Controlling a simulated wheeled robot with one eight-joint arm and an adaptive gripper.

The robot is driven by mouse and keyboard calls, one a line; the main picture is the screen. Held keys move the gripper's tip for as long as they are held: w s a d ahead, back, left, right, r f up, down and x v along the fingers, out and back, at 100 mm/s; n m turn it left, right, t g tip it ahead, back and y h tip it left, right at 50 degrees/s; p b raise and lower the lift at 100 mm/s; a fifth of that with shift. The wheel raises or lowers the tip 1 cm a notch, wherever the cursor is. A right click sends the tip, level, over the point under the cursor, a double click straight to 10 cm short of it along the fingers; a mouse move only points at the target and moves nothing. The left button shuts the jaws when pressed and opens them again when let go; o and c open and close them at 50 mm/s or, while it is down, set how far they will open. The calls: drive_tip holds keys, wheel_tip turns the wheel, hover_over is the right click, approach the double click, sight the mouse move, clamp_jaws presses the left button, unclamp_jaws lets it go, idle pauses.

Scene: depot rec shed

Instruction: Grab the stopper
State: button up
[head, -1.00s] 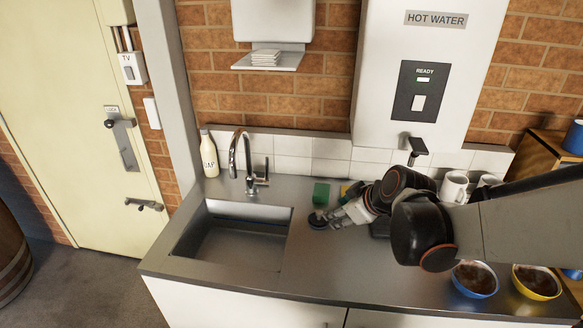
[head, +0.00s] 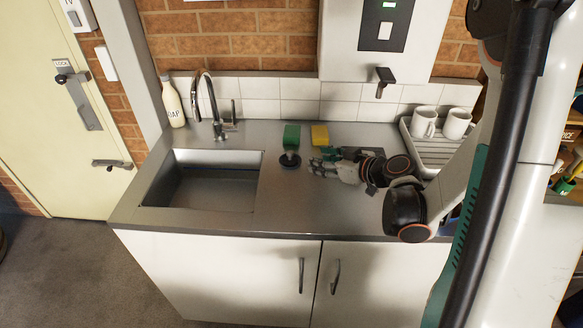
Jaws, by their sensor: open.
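The stopper (head: 290,160), a small dark round piece with a lighter knob on top, sits on the steel counter right of the sink (head: 205,182). My gripper (head: 315,167) is low over the counter just to the right of the stopper, with its fingers pointing left towards it. The gripper is open and empty. A small gap appears to separate the fingertips from the stopper.
A green sponge (head: 292,136) stands just behind the stopper, and a yellow one (head: 320,135) is to its right. A tap (head: 213,110) and soap bottle (head: 172,103) are behind the sink. Mugs (head: 424,121) stand on a draining rack (head: 431,155) at right.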

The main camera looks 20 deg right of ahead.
drive_tip(key=shift+s+d+f, duration=0.15)
drive_tip(key=shift+f, duration=0.05)
drive_tip(key=b, duration=0.2)
approach(292, 153)
drive_tip(key=x, duration=0.3)
drive_tip(key=shift+f, duration=0.2)
drive_tip(key=shift+b+x, duration=1.2)
drive_tip(key=shift+x, duration=2)
drive_tip(key=shift+r, duration=0.25)
clamp_jaws()
